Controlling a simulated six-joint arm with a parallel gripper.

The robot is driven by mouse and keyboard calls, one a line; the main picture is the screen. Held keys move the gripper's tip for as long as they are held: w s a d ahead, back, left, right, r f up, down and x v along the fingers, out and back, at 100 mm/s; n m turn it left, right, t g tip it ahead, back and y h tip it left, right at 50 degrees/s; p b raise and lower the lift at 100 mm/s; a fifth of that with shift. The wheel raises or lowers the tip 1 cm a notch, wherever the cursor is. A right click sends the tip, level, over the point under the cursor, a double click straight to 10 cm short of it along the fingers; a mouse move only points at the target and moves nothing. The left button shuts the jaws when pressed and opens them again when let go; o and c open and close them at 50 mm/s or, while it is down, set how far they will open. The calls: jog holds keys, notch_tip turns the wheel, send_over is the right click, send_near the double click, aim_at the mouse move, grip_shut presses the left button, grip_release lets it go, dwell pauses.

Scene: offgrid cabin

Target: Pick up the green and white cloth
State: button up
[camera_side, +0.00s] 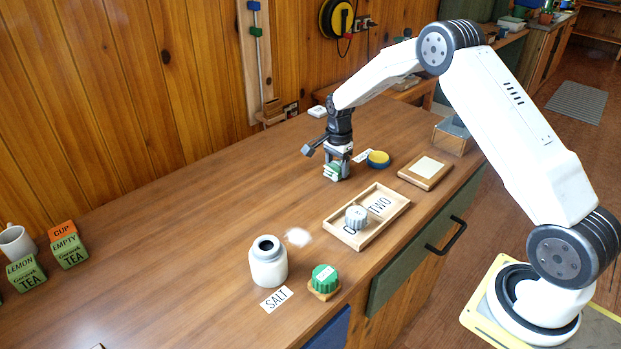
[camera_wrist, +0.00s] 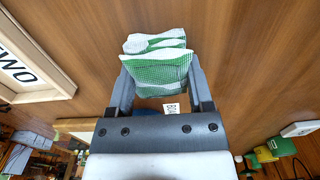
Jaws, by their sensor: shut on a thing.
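The green and white cloth (camera_wrist: 156,70) is folded and sits between the two fingers of my gripper (camera_wrist: 155,82) in the wrist view. My gripper is shut on it. In the side view my gripper (camera_side: 336,172) points down near the middle of the wooden counter, with the cloth (camera_side: 333,171) partly hidden between its fingers. I cannot tell whether the cloth touches the counter.
A blue and yellow round dish (camera_side: 378,159) stands just right of my gripper. A wooden tray (camera_side: 343,236) holds a grey ridged lid (camera_side: 356,216). The counter's left middle is clear.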

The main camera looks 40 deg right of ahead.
aim_at(337, 164)
jog(key=shift+r, duration=0.15)
jog(key=shift+r, duration=0.5)
notch_tip(337, 164, up, 2)
jog(key=shift+r, duration=0.1)
jog(key=s+a+r, duration=0.3)
jog(key=s+r, duration=0.6)
jog(key=s, duration=0.4)
jog(key=shift+s+r, duration=0.25)
jog(key=shift+s, duration=0.1)
jog(key=shift+a, duration=0.1)
